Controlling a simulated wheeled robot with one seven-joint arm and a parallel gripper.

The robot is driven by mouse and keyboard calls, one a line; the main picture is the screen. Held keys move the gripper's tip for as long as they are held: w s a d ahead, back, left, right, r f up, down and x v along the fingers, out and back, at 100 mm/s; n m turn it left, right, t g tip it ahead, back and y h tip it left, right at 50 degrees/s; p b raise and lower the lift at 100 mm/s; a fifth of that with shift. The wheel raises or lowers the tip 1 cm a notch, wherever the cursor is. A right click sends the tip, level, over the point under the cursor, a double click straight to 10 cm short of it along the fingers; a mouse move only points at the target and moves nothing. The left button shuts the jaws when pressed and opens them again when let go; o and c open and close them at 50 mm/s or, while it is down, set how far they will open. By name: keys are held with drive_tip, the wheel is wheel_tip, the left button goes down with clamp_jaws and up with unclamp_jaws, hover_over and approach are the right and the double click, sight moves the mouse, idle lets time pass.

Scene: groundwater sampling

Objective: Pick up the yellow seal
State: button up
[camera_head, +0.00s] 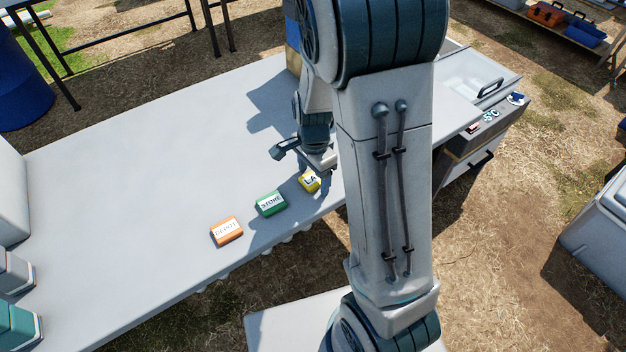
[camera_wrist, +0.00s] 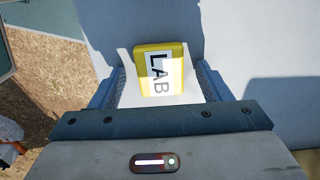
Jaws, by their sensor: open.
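The yellow seal (camera_head: 309,181) lies on the light grey table (camera_head: 130,170) near its front edge, partly hidden by my arm in the head view. In the wrist view the yellow seal (camera_wrist: 160,70) shows a white label reading "LAB". My gripper (camera_wrist: 160,85) is open above the table, with one blue finger on each side of the seal. Gaps show between the seal and both fingers. My gripper (camera_head: 312,172) is mostly hidden by my arm in the head view.
A green "STORE" seal (camera_head: 271,203) and an orange "DEPOT" seal (camera_head: 227,231) lie in a row to the left of the yellow one. A grey cabinet (camera_head: 462,150) with handles stands at the table's right end. The table's middle is clear.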

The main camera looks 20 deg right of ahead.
drive_tip(key=c, duration=1.1)
drive_tip(key=shift+o, duration=0.2)
drive_tip(key=shift+r, duration=0.1)
